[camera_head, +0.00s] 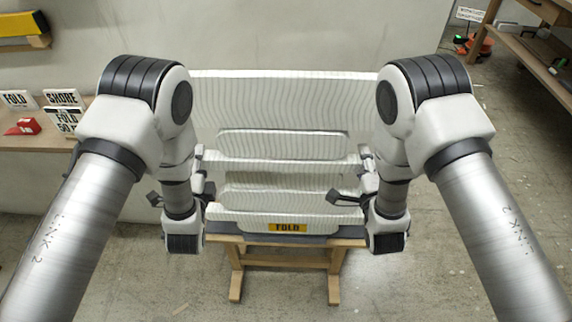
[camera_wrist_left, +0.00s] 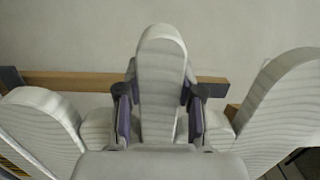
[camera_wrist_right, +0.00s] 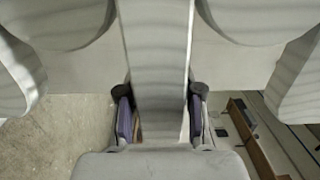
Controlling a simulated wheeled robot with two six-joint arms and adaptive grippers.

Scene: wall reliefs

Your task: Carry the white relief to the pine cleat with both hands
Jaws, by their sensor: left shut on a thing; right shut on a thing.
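The white relief (camera_head: 280,100), a large rippled panel with raised rounded ribs and a yellow plate reading FOLD, stands between my two arms in the head view. My left gripper (camera_head: 207,190) is shut on its left side; in the left wrist view, purple pads press both faces of a rounded white rib (camera_wrist_left: 160,70). My right gripper (camera_head: 366,190) is shut on its right side; the right wrist view shows a white rib (camera_wrist_right: 158,60) between the pads. A wooden bar (camera_wrist_left: 80,82) crosses behind the relief in the left wrist view; I cannot tell whether it is the pine cleat.
A wooden trestle (camera_head: 285,258) with a dark top stands under the relief; contact is unclear. A bench (camera_head: 35,143) with small signs and a red block is at left. A yellow object (camera_head: 22,25) sits on a wooden wall piece above. Another bench (camera_head: 530,60) is at right.

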